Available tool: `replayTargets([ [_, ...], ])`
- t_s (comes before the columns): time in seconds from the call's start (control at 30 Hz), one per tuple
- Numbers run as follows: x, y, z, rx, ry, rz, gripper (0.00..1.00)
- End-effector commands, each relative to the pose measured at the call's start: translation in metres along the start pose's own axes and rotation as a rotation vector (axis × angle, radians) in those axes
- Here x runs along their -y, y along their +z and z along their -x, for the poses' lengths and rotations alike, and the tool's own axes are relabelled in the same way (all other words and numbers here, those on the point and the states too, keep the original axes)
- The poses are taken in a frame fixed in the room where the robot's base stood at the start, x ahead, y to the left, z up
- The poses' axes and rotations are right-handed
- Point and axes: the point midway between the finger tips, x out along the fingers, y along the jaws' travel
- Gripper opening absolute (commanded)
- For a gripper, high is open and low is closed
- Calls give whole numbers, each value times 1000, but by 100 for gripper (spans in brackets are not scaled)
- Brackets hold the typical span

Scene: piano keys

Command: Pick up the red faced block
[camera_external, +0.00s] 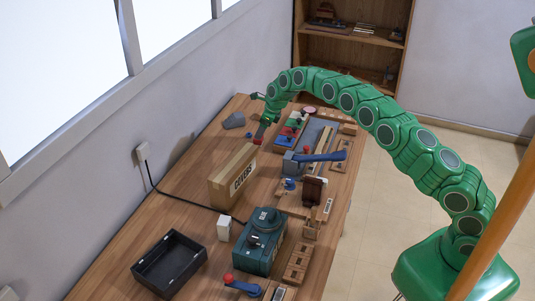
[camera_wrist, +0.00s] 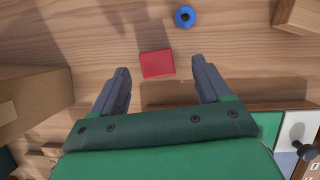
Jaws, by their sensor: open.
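The red faced block (camera_wrist: 157,63) lies on the wooden table in the wrist view, its red face up. It also shows as a small red spot in the external view (camera_external: 257,141), just below my gripper (camera_external: 263,131). In the wrist view my gripper (camera_wrist: 160,88) is open. Its two dark fingers stand apart with empty space between them. The block is just beyond the fingertips, roughly centred between them and not touched.
A blue ring (camera_wrist: 185,17) lies beyond the block. A cardboard box (camera_external: 232,175) stands nearby, at the left in the wrist view. A panel with coloured plates and levers (camera_external: 289,133) is close on the right. A black tray (camera_external: 169,264) sits at the table's near end.

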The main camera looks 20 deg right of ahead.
Motion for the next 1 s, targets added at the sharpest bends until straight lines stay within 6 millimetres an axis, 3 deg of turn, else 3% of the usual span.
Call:
replayTargets([
  [0.4,-4,-5,-43,-2,-1,1,77],
  [0.73,-4,-4,-48,0,0,1,77],
  [1.0,-4,-4,-48,0,0,1,37],
])
